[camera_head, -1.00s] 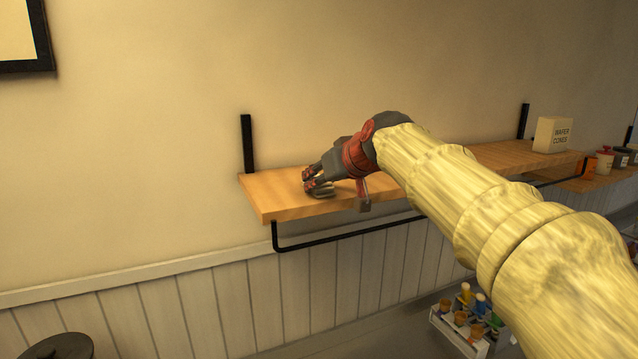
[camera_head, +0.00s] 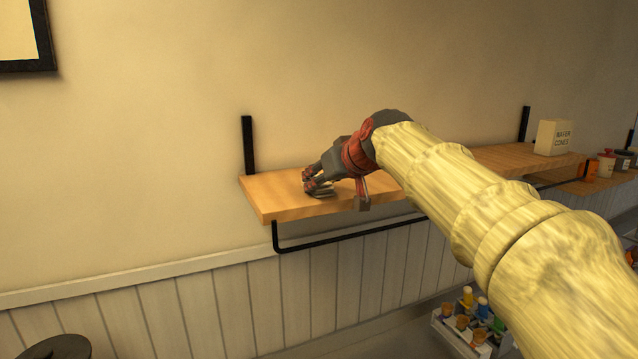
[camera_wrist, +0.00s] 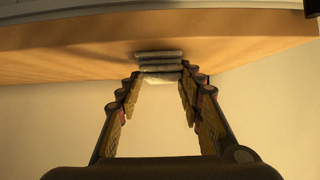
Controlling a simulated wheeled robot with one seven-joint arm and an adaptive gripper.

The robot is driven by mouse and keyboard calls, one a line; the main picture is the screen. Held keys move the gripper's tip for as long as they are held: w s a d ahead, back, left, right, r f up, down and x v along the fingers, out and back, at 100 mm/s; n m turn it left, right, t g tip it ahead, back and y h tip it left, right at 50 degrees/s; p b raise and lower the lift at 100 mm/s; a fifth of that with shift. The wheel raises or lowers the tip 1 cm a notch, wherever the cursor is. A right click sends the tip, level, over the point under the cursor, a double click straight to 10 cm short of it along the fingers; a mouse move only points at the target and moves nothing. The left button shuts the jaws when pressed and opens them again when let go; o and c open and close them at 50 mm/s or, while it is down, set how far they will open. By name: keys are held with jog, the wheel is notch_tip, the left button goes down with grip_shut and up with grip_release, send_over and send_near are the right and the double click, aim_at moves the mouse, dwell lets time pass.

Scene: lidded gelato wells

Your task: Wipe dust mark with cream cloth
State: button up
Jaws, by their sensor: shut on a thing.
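My gripper (camera_head: 318,184) reaches down to the wooden shelf (camera_head: 283,205) near its left end. In the wrist view, my gripper (camera_wrist: 162,76) has its fingertips on either side of a folded pale cloth (camera_wrist: 160,57) and is shut on it. The cloth looks greyish-cream in this light, in stacked layers, and lies at or very near the shelf surface. In the head view the cloth is mostly hidden by the fingers. I cannot make out a dust mark in either view; it may be under the cloth or behind my arm.
A wafer cones box (camera_head: 554,137) stands on the shelf further right, with small jars (camera_head: 606,163) beyond it. A black bracket (camera_head: 248,145) rises at the shelf's left end, and a black rail (camera_head: 330,236) runs below the front edge. The shelf's left end is bare.

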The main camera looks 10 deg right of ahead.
jog(key=shift+s+f, duration=0.15)
jog(key=shift+s, duration=0.2)
jog(key=shift+r, duration=0.2)
jog(key=shift+r+p, duration=0.3)
jog(key=shift+r, duration=0.2)
jog(key=shift+d, duration=0.1)
jog(key=s+b, duration=0.1)
jog(key=s, duration=0.1)
jog(key=s+d+b, duration=0.1)
jog(key=s+b, duration=0.1)
jog(key=s, duration=0.1)
jog(key=s+d+b, duration=0.3)
jog(key=s+b, duration=0.4)
jog(key=s, duration=0.9)
jog(key=shift+s+b, duration=0.25)
jog(key=shift+b, duration=0.05)
